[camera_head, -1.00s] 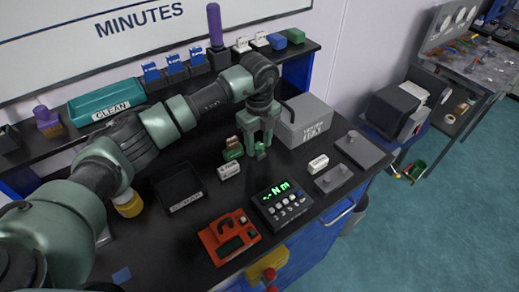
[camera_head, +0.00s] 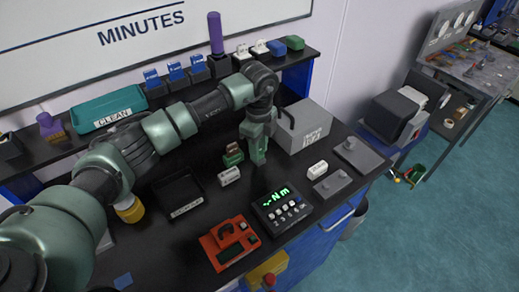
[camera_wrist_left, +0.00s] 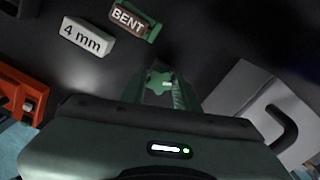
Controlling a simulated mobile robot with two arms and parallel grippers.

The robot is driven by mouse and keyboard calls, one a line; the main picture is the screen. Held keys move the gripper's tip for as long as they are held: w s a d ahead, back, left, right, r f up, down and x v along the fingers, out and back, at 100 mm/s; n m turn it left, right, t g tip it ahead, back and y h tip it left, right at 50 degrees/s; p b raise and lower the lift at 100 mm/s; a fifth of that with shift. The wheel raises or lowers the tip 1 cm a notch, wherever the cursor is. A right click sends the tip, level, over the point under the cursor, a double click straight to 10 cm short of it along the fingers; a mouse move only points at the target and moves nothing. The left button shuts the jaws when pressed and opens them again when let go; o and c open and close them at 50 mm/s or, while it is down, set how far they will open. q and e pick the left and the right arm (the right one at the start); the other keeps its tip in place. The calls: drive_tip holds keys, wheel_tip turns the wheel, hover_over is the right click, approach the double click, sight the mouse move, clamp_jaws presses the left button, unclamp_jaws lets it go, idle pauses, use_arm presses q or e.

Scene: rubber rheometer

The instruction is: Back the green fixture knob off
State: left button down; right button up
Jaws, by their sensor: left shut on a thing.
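The green knob (camera_wrist_left: 155,82) has a lobed, star-like rim. In the left wrist view it sits between the two fingers of my left gripper (camera_wrist_left: 160,85), which is shut on it. In the head view my left gripper (camera_head: 258,157) points down at the bench, and its fingers hide the knob. I cannot make out the fixture under the knob. My right gripper is in neither view.
A grey box (camera_head: 304,128) with a dark handle stands close to the gripper's right. A green and brown BENT block (camera_head: 233,155) and a white 4 mm block (camera_head: 229,176) lie to its left. The lit torque display (camera_head: 281,208) is in front.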

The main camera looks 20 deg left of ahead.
use_arm(q)
drive_tip(key=n+p, duration=0.1)
drive_tip(key=n, duration=0.1)
drive_tip(key=shift+r+n, duration=0.15)
drive_tip(key=shift+n, duration=0.25)
drive_tip(key=shift+n+p, duration=0.45)
drive_tip(key=shift+n, duration=0.15)
drive_tip(key=shift+f+n, duration=0.2)
drive_tip(key=shift+n, duration=0.1)
drive_tip(key=shift+s+r+n+p, duration=0.1)
drive_tip(key=shift+r+n+p, duration=0.1)
drive_tip(key=shift+n+p, duration=0.5)
drive_tip(key=n+p, duration=0.1)
drive_tip(key=n, duration=0.1)
drive_tip(key=shift+n, duration=0.3)
drive_tip(key=shift+f+n, duration=0.2)
drive_tip(key=shift+n, duration=0.1)
